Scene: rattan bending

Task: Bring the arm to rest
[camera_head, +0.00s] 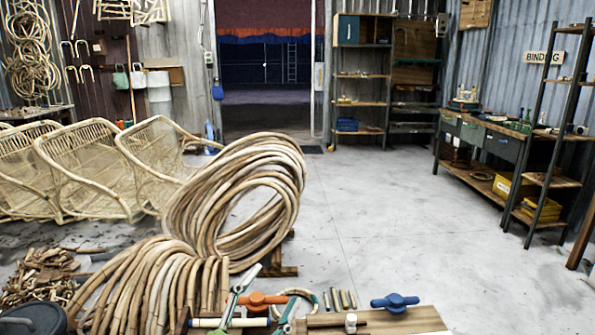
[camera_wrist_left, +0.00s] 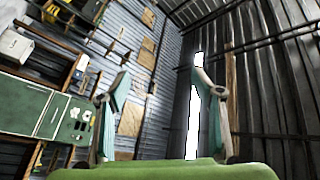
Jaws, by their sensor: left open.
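My left gripper (camera_head: 270,288) shows at the bottom middle of the head view, its teal and pale fingers spread apart. In the left wrist view the same gripper (camera_wrist_left: 160,72) has a wide gap between its fingers and nothing between them. It appears in front of the near edge of a wooden workbench (camera_head: 405,321), close in the picture to an orange-handled piece (camera_head: 255,301); whether they touch I cannot tell. The wrist view looks past the fingers at corrugated wall and roof beams. My right gripper is in neither view.
A blue-handled piece (camera_head: 394,302) and several short rods lie on the bench. Large rattan coils (camera_head: 240,200) stand behind it, with wicker chair frames (camera_head: 85,165) to the left. Shelves and a side table (camera_head: 480,140) stand at the right. The middle floor (camera_head: 380,220) is clear.

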